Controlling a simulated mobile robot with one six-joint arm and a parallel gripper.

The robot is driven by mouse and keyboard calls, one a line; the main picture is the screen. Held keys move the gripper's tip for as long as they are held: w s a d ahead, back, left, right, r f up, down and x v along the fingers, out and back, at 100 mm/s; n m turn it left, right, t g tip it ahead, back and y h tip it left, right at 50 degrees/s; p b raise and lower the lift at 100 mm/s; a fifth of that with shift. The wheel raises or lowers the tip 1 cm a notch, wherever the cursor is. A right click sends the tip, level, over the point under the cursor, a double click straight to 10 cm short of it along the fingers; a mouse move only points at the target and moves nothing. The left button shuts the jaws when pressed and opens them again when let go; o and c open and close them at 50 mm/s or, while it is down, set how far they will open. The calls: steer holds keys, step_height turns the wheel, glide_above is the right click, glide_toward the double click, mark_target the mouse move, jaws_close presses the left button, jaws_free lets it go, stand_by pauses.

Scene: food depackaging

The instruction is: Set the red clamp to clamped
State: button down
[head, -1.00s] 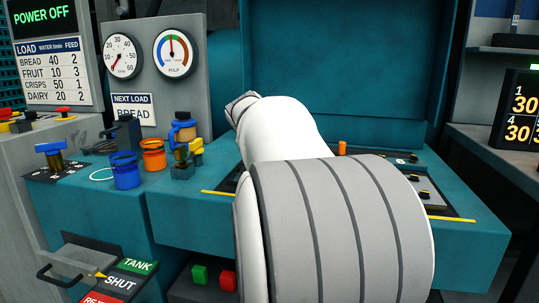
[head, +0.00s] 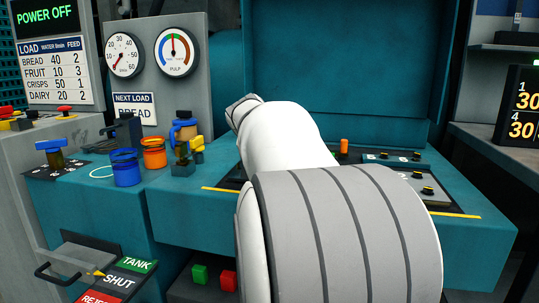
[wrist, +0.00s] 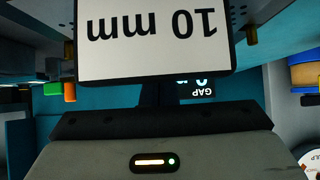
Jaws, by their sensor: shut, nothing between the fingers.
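I cannot pick out a red clamp in either view. In the head view my white and grey arm covers the middle of the teal bench, and my gripper's fingers are hidden behind it. In the wrist view, what looks like my gripper (wrist: 160,95) shows as a narrow dark shape above a grey body with an amber light bar. Its fingers look shut, with nothing seen between them. A white plate reading "10 mm" (wrist: 152,38), upside down, stands just past it. A dark "GAP" display (wrist: 196,88) is partly hidden behind the plate.
An orange peg (head: 343,146) and black knobs (head: 428,190) sit on the bench beside my arm. Blue (head: 125,170) and orange (head: 153,154) cups stand at left. A tall teal panel (head: 340,60) rises behind. Green (head: 199,274) and red (head: 228,280) buttons are below.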

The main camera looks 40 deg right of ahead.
steer(key=shift+p+v, duration=1.15)
steer(key=shift+v, duration=2.75)
steer(key=shift+a, duration=0.1)
steer(key=s+a+r+n+g+y+p, duration=0.1)
steer(key=s+a+r+n+y+p, duration=0.1)
steer(key=s+a+p, duration=0.3)
steer(key=s+a+r+n+g+y+p, duration=0.1)
steer(key=s+a+n+p, duration=0.4)
steer(key=a+p, duration=0.7)
steer(key=s+a+r+n+g+y+p, duration=0.1)
steer(key=s+a+r+n+y+p, duration=0.2)
steer(key=p, duration=1.2)
steer(key=s+a+y, duration=0.2)
steer(key=s+a, duration=0.1)
steer(key=a, duration=0.2)
steer(key=shift+a+r+g+p, duration=0.25)
steer(key=shift+r+g+p, duration=0.15)
